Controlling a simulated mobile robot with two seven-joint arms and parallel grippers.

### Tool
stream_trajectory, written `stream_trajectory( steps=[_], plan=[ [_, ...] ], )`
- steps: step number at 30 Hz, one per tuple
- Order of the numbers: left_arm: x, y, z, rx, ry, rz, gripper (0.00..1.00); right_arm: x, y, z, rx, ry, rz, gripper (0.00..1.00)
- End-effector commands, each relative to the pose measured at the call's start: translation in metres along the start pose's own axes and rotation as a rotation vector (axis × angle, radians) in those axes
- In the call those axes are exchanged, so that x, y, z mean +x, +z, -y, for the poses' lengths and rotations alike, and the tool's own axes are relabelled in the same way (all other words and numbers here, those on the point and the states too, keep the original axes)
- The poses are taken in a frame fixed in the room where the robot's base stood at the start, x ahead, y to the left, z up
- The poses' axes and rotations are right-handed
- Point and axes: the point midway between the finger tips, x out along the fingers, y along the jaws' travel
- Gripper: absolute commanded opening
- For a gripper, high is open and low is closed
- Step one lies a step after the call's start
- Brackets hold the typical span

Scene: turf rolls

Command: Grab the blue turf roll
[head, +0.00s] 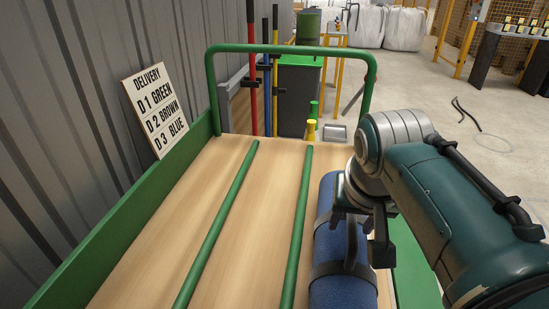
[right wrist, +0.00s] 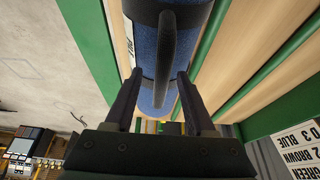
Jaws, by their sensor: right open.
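The blue turf roll (head: 343,291) lies lengthwise in the right lane of the cart's wooden deck (head: 207,220). It has grey straps and a dark handle (head: 351,245) standing up on top. My right gripper (head: 361,238) is over the roll at the handle, with its fingers apart. In the right wrist view the open fingers (right wrist: 159,76) point at the roll (right wrist: 147,42), with the handle (right wrist: 166,48) between them. Whether a finger touches the handle or roll, I cannot tell. My left gripper is not in view.
Green rails (head: 299,222) divide the deck into lanes; the left and middle lanes look empty. A green hoop frame (head: 290,49) stands at the cart's far end. A delivery sign (head: 155,110) stands at the left by the metal wall.

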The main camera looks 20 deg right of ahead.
Motion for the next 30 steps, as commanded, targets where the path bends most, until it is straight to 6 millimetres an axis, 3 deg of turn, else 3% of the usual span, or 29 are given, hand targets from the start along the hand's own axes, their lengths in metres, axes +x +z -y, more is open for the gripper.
stream_trajectory(
  steps=[3,18,30],
  plan=[
    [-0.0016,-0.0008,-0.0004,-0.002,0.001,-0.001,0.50,-0.0014,-0.0005,0.0001,0.000,0.000,0.000,0.55],
    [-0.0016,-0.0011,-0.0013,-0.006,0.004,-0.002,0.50,-0.0012,-0.0004,-0.0002,0.000,0.000,0.000,0.00],
    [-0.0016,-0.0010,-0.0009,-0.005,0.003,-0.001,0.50,-0.0010,-0.0003,-0.0003,-0.001,0.000,0.000,0.00]
  ],
)
